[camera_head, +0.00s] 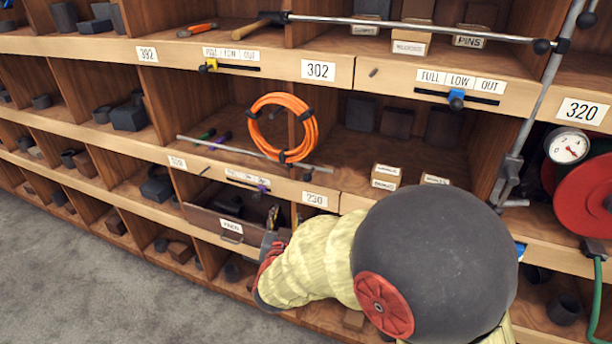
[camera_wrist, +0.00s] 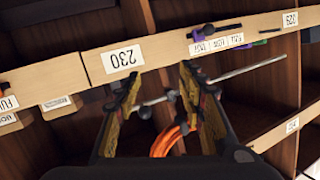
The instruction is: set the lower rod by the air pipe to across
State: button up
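The air pipe (camera_head: 538,105) slants down the right of the head view. A long upper rod (camera_head: 410,30) lies across near its top, with a black ball close to the pipe. Low on the pipe is a metal fitting (camera_head: 510,172) with a short rod (camera_head: 515,203); its exact setting is hard to make out. Another thin metal rod (camera_head: 250,153) runs across the lower shelf front; it shows in the wrist view (camera_wrist: 245,73) beyond my fingers. I cannot tell which is the lower rod. My gripper (camera_head: 272,232) is open and empty by the drawer, left of the pipe.
A drawer (camera_head: 228,222) stands out near my gripper. A gauge (camera_head: 568,146) and red reel (camera_head: 588,195) are at the right. Small boxes (camera_head: 386,176) sit near my arm. Grey floor lies clear at lower left.

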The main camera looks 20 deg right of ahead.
aim_at(306, 181)
jog(key=d+r+m+t+h, duration=0.2)
jog(key=d+r+h, duration=0.15)
jog(key=r, duration=0.35)
jog(key=shift+n, duration=0.3)
jog(key=x, duration=0.2)
jog(key=b+x, duration=0.1)
jog(key=x, duration=0.2)
jog(key=b+x, duration=0.1)
jog(key=x, duration=0.1)
jog(key=shift+w+d+f, duration=0.2)
jog(key=shift+d+f, duration=0.1)
jog(key=shift+d, duration=0.25)
jog(key=shift+c, duration=1.2)
jog(key=c, duration=0.7)
grip_shut()
